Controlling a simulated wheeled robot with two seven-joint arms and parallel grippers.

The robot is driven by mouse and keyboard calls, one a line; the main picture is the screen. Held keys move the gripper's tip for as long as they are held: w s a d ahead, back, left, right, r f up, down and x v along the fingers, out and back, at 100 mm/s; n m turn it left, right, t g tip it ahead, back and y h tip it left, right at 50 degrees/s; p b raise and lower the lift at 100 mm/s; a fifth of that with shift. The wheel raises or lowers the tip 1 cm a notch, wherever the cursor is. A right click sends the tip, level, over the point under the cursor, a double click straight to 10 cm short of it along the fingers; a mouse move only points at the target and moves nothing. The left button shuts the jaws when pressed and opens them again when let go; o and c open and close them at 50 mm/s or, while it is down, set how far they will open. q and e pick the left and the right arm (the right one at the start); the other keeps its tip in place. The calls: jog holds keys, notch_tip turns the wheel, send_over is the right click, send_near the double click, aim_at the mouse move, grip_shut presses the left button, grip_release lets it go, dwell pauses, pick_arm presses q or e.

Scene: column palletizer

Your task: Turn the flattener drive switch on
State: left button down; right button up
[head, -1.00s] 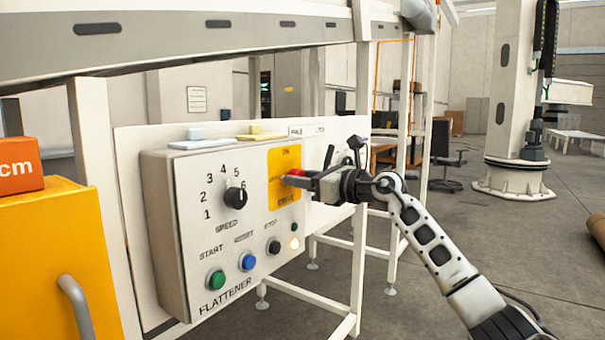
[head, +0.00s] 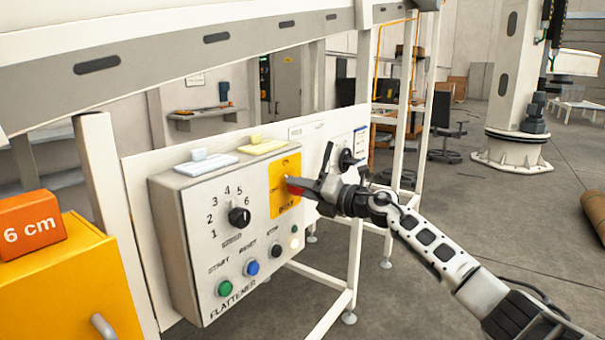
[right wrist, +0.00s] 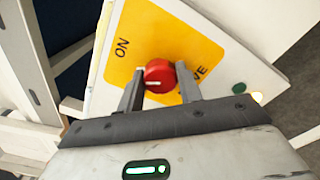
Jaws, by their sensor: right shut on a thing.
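The flattener drive switch is a red round knob (right wrist: 159,72) on a yellow plate (right wrist: 140,35) marked ON. It sits between the two fingers of my right gripper (right wrist: 160,85), which is shut on it. A short white mark shows on the knob's side nearer the gripper; I cannot tell exactly which setting it points to. In the head view, the gripper (head: 302,186) reaches the yellow plate (head: 285,170) from the right and hides most of the red knob (head: 295,191). My left gripper is not in view.
The grey flattener box (head: 165,215) also carries a black speed dial (head: 239,217) and green (head: 225,289), blue (head: 252,268) and black (head: 276,251) buttons. A lamp beside them glows yellowish. Another black knob (head: 347,159) stands on the panel behind my gripper. An orange box (head: 32,224) is at the left.

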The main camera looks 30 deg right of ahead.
pick_arm(q)
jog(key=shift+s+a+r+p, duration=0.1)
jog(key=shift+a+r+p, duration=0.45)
jog(key=shift+p, duration=0.65)
pick_arm(e)
jog(key=shift+d+m, duration=0.1)
jog(key=shift+m, duration=2.7)
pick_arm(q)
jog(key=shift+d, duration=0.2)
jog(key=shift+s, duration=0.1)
pick_arm(e)
jog(key=o, duration=1)
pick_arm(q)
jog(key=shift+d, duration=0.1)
